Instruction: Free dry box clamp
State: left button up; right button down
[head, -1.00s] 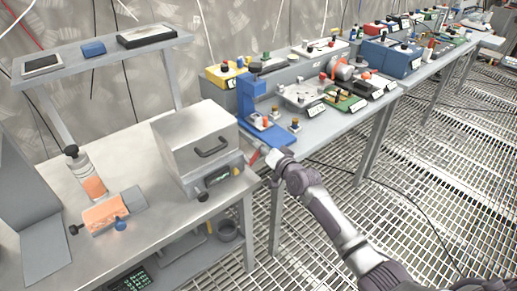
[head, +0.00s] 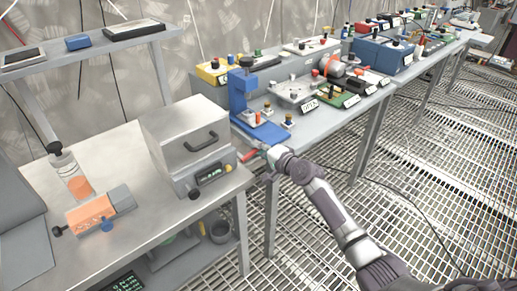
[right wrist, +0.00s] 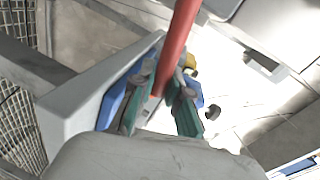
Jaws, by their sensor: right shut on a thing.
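A steel box (head: 185,130) with a dark handle, a small display and knobs stands at the right end of the left bench. A red bar (head: 249,155) shows just right of it, at the gap between the two benches. My right gripper (head: 264,150) reaches this bar from the right. In the right wrist view the red bar (right wrist: 176,45) runs down from the top edge between the two green-padded fingers of the gripper (right wrist: 158,92), which is shut on it. What the bar is fixed to cannot be told. My left gripper is not in view.
A blue stand (head: 243,92) with a blue base is close beyond my right gripper. The right bench holds several coloured boxes and fixtures.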

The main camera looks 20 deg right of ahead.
jog(key=shift+f, duration=0.1)
jog(key=c, duration=1.1)
grip_release()
jog(key=shift+c, duration=0.2)
jog(key=shift+s+d, duration=0.1)
jog(key=v, duration=1.1)
jog(key=shift+s+d, duration=0.15)
jog(key=shift+s, duration=0.2)
